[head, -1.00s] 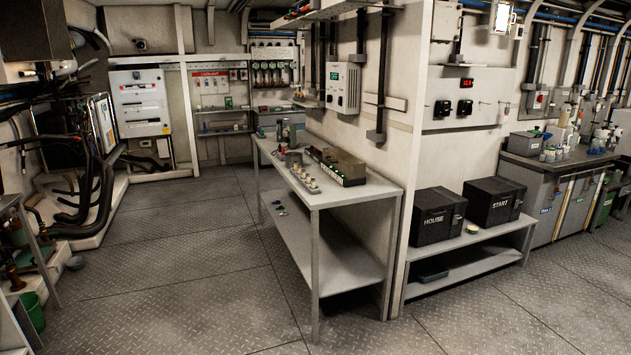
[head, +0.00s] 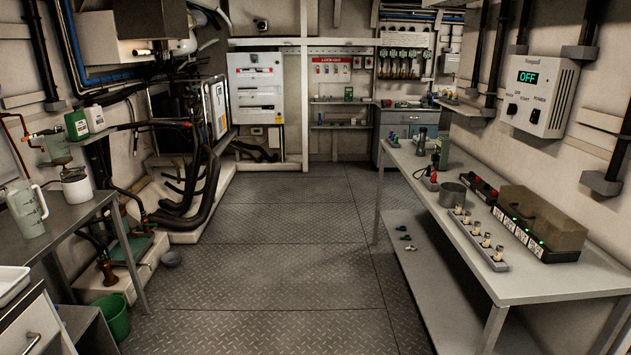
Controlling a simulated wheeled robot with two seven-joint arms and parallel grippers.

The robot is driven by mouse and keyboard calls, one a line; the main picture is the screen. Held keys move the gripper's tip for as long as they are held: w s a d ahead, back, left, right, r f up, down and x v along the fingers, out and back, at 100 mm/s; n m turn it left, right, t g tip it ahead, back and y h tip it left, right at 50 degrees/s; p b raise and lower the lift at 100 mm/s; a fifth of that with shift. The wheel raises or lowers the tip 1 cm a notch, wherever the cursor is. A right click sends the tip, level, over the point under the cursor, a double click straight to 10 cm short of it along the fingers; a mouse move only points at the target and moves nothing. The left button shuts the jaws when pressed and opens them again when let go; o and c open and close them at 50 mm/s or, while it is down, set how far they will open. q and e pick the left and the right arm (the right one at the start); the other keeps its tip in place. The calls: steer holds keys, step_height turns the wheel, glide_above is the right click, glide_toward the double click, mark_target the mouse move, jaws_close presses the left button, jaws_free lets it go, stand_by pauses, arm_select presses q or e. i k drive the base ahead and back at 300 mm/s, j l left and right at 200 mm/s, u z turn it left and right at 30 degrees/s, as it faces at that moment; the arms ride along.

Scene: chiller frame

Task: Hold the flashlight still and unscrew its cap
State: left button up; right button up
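I cannot make out a flashlight or its cap for certain in the head view. Small upright dark cylinders (head: 421,141) stand at the far end of the grey workbench (head: 520,285) on the right, too small to identify. Neither of my grippers is in view.
The workbench also holds a metal pot (head: 452,194), a strip of small fittings (head: 480,240) and a box with a brown cover (head: 540,222). A left table carries a pitcher (head: 27,208). A green bucket (head: 114,317) stands below. The middle floor (head: 270,270) is clear.

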mark_target(421, 151)
steer(key=i, duration=2.15)
steer(key=i+j+z, duration=0.15)
steer(key=i+z, duration=0.3)
steer(key=i, duration=0.2)
steer(key=i+j+z, duration=0.45)
steer(key=i, duration=0.2)
steer(key=i+j+z, duration=0.45)
steer(key=i+j, duration=0.05)
steer(key=i, duration=0.05)
